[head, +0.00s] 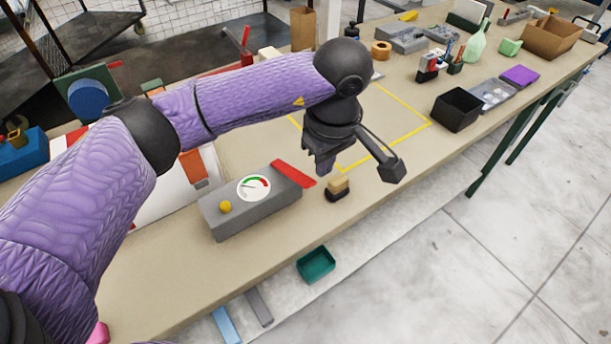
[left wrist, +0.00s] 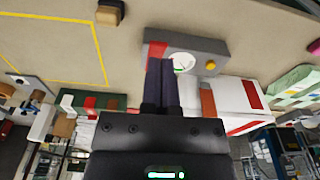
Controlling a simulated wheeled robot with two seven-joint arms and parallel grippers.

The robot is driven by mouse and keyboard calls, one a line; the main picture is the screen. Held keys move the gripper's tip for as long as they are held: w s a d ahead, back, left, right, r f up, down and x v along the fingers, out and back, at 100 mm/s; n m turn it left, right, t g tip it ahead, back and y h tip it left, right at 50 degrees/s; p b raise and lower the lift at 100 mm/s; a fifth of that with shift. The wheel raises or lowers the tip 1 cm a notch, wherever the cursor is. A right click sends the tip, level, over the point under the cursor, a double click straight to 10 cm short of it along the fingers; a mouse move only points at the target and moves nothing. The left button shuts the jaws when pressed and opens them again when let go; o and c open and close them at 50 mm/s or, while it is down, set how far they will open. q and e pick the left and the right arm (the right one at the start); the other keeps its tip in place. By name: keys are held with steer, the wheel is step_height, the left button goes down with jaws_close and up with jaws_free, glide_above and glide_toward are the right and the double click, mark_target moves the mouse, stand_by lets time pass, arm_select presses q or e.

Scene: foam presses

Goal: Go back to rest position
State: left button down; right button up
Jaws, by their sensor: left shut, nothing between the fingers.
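My left arm reaches in from the left in the head view, in a purple sleeve. My left gripper (head: 321,168) points down above the bench, and its fingers are shut with nothing between them. In the left wrist view the shut fingers (left wrist: 160,85) show in front of the grey gauge box. The grey gauge box (head: 262,209) has a dial, a yellow knob and a red lever. It also shows in the left wrist view (left wrist: 205,47). A small tan and black block (head: 338,187) stands on the bench just right of the gripper. My right gripper is not in view.
The bench (head: 400,208) has a yellow-taped area (head: 398,103) behind the gripper. A black bin (head: 456,109), a purple-lidded item (head: 520,76) and a cardboard box (head: 551,37) stand to the right. A green tray (head: 316,264) lies below the bench's front edge.

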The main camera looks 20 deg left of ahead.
arm_select(q)
steer(key=shift+r, duration=0.3)
